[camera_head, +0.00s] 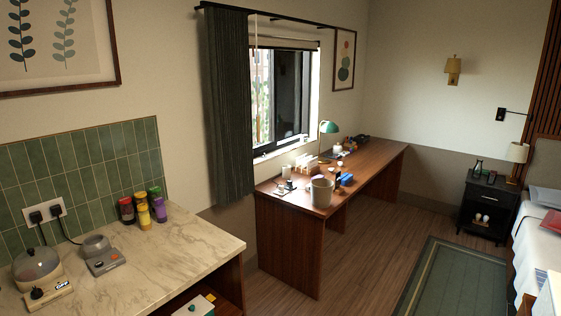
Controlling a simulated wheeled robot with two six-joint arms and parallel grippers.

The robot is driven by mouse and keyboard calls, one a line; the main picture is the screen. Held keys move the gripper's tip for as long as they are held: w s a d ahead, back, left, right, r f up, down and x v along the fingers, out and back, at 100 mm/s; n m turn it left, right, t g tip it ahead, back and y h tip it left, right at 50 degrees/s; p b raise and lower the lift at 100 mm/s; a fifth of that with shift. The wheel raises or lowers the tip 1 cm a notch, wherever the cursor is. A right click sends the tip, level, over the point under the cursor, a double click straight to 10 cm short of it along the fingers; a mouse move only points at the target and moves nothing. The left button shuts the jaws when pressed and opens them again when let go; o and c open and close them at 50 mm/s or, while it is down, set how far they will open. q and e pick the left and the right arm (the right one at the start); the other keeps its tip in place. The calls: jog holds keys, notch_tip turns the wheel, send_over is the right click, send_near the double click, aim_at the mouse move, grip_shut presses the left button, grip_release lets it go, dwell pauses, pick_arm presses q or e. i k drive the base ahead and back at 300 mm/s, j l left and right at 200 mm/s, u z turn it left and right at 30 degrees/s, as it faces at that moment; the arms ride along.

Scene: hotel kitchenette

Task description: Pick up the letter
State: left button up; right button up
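I cannot pick out a letter for certain. On the long brown desk (375,165) under the window, a pale upright item (307,162) stands among small objects; it is too small to tell whether it is paper. A flat pale-and-yellow item (552,285) lies on the bed at the right edge, also unclear. Neither of my grippers is in view.
A marble counter (185,245) at the left holds a pot, a grey appliance and several jars. A black nightstand (485,208) stands beside the bed (535,225). The wooden floor between is clear, with a green rug (455,283).

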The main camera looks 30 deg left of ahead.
aim_at(304, 161)
jog(key=i+u, duration=0.65)
jog(key=i+l+u, duration=0.25)
jog(key=i+l, duration=0.15)
jog(key=i, duration=0.25)
jog(key=i+l+u, duration=0.25)
jog(key=i+l, duration=0.25)
jog(key=i, duration=0.15)
jog(key=i+l, duration=0.85)
jog(key=i, duration=0.15)
